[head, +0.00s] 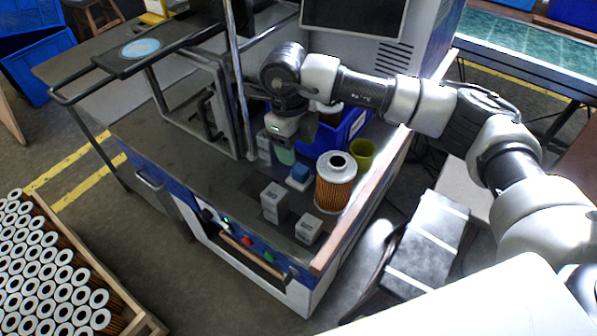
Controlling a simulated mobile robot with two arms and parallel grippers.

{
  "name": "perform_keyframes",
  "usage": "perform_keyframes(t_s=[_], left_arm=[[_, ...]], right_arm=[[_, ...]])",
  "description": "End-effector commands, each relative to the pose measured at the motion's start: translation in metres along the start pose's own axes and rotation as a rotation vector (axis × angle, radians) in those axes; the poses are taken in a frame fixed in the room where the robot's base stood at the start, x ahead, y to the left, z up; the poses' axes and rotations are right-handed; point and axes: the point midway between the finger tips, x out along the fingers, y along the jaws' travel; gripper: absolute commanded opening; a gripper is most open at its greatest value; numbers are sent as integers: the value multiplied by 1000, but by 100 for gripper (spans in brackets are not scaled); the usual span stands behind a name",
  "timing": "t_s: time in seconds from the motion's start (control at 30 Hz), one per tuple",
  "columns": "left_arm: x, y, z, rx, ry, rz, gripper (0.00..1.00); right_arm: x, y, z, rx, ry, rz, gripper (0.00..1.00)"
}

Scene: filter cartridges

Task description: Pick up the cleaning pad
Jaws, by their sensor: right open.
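A small pad, blue on top and white below (299,174), lies on the workbench; I take it to be the cleaning pad. It is left of the orange pleated filter cartridge (336,186). My right gripper (284,147) points down over the bench, behind and slightly left of the pad, and is apart from it. It is open; its fingertips are small and partly hidden. A pale green thing (285,156) shows just under it; I cannot tell what it is. My left gripper is not in view.
Grey-white boxes (275,200) and (309,229) stand near the bench's front. A yellow-green cup (361,153) and a blue bin (352,128) are close to the right arm. A metal frame (240,90) rises to the left. A crate of filters (140,321) is at lower left.

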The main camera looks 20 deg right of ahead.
Motion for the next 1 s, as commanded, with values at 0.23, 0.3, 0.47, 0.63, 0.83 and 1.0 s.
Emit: perform_keyframes(t_s=[0.23,0.3,0.47,0.63,0.83,1.0], left_arm=[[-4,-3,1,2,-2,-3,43],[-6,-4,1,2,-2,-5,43],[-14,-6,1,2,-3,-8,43],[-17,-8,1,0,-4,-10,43],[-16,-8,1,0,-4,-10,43],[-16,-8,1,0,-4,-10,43]], right_arm=[[27,0,0,-1,-2,3,62],[32,-1,1,-1,-1,4,62],[54,-7,4,0,0,6,62],[76,-8,5,0,-2,5,62],[81,-8,5,-1,-4,4,62],[80,-8,5,-1,-4,4,49]])
